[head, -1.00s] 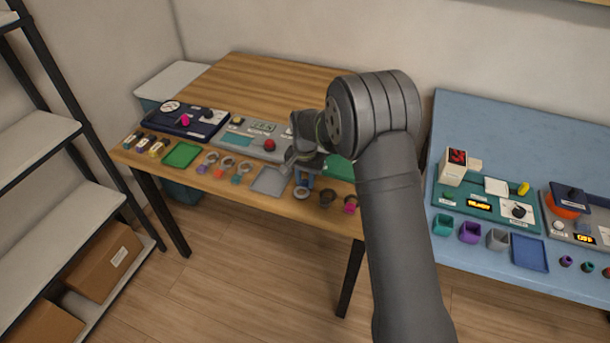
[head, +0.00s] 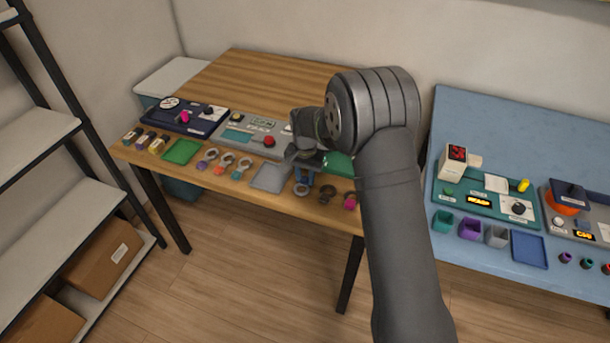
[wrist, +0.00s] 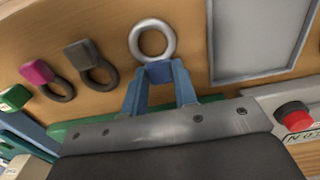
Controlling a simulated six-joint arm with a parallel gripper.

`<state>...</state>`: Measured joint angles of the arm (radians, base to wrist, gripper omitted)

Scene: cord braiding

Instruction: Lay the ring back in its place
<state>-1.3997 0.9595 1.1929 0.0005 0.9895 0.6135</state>
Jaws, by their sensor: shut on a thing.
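A silver ring (wrist: 152,40) with a blue tab (wrist: 159,72) is at the tips of my gripper (wrist: 160,76). The two blue fingers are shut on the tab, and the ring points away from them. In the head view my gripper (head: 304,177) is low over the front part of the wooden table, with the ring (head: 301,190) just in front of it. The ring is right of the grey tray (head: 270,178) and left of a dark ring with a grey tab (head: 327,193). I cannot tell whether it touches the table.
A dark ring with a magenta tab (head: 350,201) lies farther right. Several rings with coloured tabs, including an orange one (head: 223,164), lie left of the tray. A grey panel with a red button (head: 268,141) stands behind. A green tray (head: 182,152) is farther left.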

